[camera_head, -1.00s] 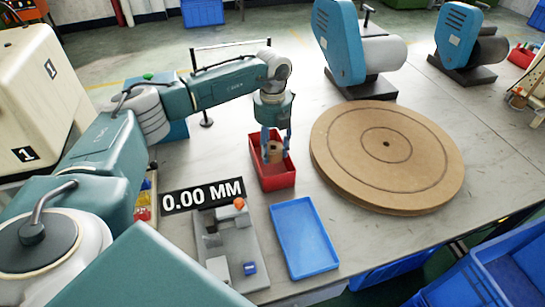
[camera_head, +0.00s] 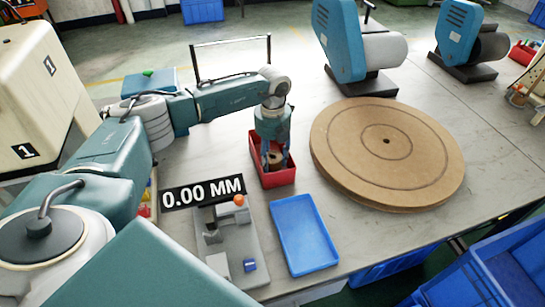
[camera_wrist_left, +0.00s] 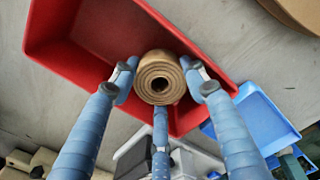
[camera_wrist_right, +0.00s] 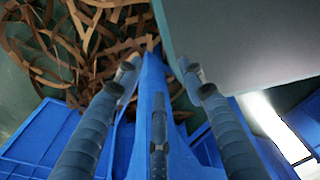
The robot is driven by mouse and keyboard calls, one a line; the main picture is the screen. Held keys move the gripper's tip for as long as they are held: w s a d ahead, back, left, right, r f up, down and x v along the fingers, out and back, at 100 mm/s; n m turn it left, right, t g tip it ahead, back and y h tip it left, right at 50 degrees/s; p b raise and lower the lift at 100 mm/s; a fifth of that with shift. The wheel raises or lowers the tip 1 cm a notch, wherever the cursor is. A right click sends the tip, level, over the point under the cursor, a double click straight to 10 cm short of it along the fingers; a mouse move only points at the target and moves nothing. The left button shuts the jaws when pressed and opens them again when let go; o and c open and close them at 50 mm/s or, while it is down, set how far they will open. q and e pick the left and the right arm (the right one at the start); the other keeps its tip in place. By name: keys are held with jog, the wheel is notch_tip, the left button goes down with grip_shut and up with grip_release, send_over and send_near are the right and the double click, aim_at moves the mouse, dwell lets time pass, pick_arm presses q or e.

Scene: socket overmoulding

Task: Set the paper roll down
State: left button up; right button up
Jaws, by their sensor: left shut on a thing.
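A small brown paper roll (camera_wrist_left: 160,78) is between the fingers of my left gripper (camera_wrist_left: 160,88). The left gripper is shut on it, with the roll's end and central hole facing the left wrist camera. In the head view my left gripper (camera_head: 273,155) points down into the red tray (camera_head: 281,180), and the roll shows only partly between the fingers. The red tray also shows around the roll in the left wrist view (camera_wrist_left: 60,45). Whether the roll touches the tray floor I cannot tell. My right gripper (camera_wrist_right: 160,80) shows in the right wrist view with fingers apart and nothing between them.
A blue tray (camera_head: 325,262) lies in front of the red tray. A grey gauge fixture (camera_head: 235,245) with a 0.00 MM display (camera_head: 203,192) stands to the left. A large brown disc (camera_head: 430,150) lies to the right. Brown strips (camera_wrist_right: 90,40) show in the right wrist view.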

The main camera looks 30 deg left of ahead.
pick_arm(q)
jog(key=o, duration=0.9)
jog(key=shift+r, duration=0.35)
notch_tip(320, 180, up, 13)
jog(key=b, duration=0.1)
jog(key=shift+f, duration=0.2)
